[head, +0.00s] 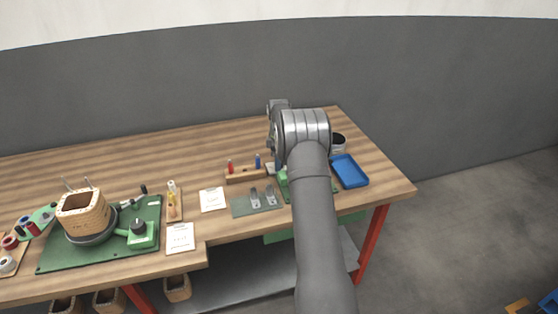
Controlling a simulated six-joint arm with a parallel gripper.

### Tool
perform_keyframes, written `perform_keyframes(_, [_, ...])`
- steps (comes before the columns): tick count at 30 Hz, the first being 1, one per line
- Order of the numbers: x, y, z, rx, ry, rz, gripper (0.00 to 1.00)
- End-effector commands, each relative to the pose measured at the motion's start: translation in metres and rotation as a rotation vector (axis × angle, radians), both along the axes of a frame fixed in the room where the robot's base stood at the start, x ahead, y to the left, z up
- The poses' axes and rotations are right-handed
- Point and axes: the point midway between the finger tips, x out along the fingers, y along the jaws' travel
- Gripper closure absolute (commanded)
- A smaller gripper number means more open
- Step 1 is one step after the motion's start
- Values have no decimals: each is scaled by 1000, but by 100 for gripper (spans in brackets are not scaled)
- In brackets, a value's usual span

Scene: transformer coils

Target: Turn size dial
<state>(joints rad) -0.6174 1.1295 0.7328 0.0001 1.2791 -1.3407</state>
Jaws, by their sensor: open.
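A black round knob (138,226) sits on top of a green box (143,238); it looks like a dial, but its markings are too small to read. The box stands at the right side of a green board (55,262) on the left of the bench. Beside it a square tan coil form (83,210) sits on a dark round base (92,238). My arm rises from the bottom and bends over the right part of the bench, well right of the knob. My gripper's fingers are hidden behind the arm.
The wooden bench (130,160) has a wooden block with red and blue handles (246,175), a grey-green plate (243,208), white cards (212,199) and a blue tray (349,171). A wooden stand (174,207) is right of the knob. The bench's back strip is clear.

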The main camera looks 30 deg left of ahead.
Motion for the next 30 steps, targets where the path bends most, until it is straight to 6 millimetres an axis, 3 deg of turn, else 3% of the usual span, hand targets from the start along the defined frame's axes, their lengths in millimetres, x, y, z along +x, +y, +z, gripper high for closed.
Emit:
perform_keyframes(2, [0, 0, 0, 0, 0, 0, 53])
perform_keyframes(8, [0, 0, 0, 0, 0, 0, 92])
perform_keyframes(9, [0, 0, 0, 0, 0, 0, 94])
perform_keyframes(20, [0, 0, 1, 0, 1, -63, 94])
perform_keyframes(30, [0, 0, 1, 0, 0, -316, 94])
